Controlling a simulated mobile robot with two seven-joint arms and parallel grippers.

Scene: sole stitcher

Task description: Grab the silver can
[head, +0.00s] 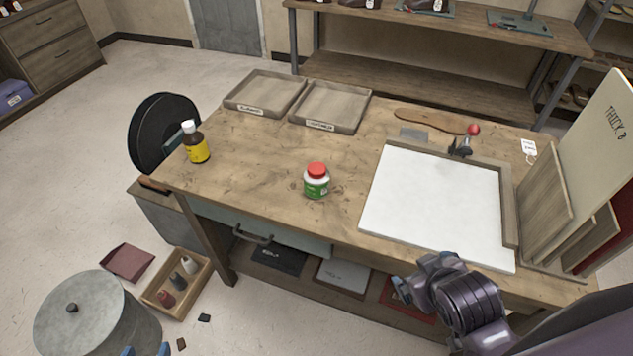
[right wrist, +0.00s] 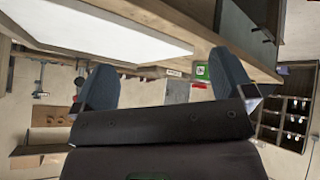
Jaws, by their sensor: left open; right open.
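No small silver can shows on the workbench (head: 255,150) in the head view. A large grey round drum with a lid and dark knob (head: 95,315) stands on the floor at the lower left. My left gripper (head: 146,350) shows only as two blue fingertips, apart and empty, at the bottom edge just right of the drum. My right gripper (right wrist: 162,60) is open in the right wrist view, with nothing between its fingers, near the bench's edge. In the head view my right arm is at the lower right, in front of the bench.
On the bench are a brown bottle with a yellow label (head: 196,143), a red-capped green-and-white jar (head: 316,182), two trays (head: 348,127) and a white board (head: 435,200). A wooden box of small bottles (head: 160,302) is on the floor beside the drum.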

